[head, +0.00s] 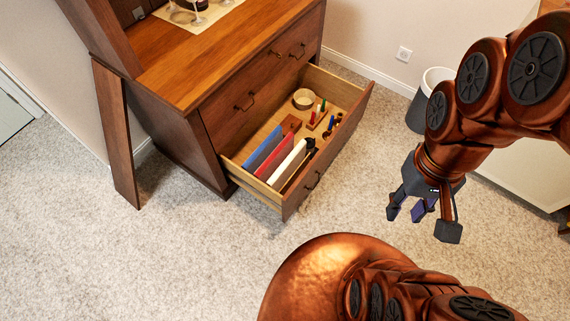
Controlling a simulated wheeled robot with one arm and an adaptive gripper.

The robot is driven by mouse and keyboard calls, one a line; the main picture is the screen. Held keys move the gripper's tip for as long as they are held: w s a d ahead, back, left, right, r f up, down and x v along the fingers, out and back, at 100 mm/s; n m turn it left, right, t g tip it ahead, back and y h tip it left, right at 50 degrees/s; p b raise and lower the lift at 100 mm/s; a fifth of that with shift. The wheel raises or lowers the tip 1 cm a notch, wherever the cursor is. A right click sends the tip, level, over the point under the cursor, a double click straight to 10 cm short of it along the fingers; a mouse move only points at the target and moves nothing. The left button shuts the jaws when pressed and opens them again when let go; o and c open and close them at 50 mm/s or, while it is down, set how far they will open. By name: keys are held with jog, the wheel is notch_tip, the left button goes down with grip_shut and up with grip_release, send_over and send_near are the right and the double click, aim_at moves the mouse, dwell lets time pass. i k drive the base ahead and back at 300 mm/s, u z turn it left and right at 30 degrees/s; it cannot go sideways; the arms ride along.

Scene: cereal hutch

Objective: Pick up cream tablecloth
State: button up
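A flat cream cloth or mat (211,12) lies on the hutch's counter at the top edge of the picture, partly cut off, with glassware standing on it. In the open lower drawer, a cream-white flat item (287,161) stands on edge among blue, red and dark ones. I cannot tell which of these is the cream tablecloth. My gripper (421,220) hangs over the carpet to the right of the drawer, well apart from it. Its fingers are spread, with nothing between them.
The pulled-out drawer (318,188) juts toward the middle of the room. It also holds a round bowl (303,98) and several small coloured items. A wooden board (116,133) leans at the hutch's left. A grey bin (419,108) stands by the wall. Carpet is clear front left.

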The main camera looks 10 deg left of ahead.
aim_at(276, 180)
jog(key=z, duration=1.35)
jog(key=i, duration=1.7)
jog(key=u, duration=4.1)
